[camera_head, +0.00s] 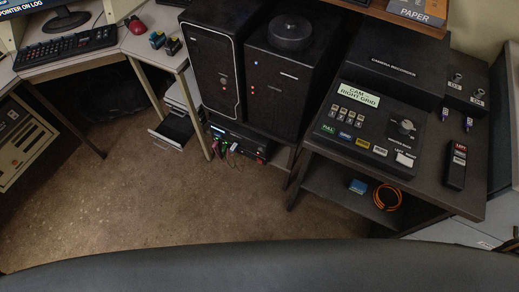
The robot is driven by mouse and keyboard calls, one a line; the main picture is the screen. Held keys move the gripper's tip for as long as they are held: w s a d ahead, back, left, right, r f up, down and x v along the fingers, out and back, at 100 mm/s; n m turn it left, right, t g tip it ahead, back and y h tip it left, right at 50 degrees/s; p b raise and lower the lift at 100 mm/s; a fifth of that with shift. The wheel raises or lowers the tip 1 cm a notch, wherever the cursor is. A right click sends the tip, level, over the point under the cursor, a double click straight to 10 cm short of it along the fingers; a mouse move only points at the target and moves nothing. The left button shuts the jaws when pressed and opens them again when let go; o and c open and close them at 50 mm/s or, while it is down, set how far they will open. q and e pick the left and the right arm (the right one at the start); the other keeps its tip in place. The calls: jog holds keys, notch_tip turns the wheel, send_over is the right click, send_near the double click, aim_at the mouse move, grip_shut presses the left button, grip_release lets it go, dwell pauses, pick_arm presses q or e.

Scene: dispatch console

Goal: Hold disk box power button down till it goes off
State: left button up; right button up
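Two black upright boxes stand side by side at top centre. The left one is a tower (212,65) with a silver-edged front. The right one is a plain black box (275,100) with a pale bluish light (289,75) and small red lights (253,88) on its front. I cannot read a label that says which is the disk box, and the power button is too small to make out for certain. Neither of my grippers is in view, and nothing touches either box.
A round black object (290,33) sits on the right box. A lit black unit (240,141) with cables is below. A control panel (368,127) and a black handset (457,166) lie on the right desk. An open drawer (172,133) juts out left. The floor (150,205) in front is clear.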

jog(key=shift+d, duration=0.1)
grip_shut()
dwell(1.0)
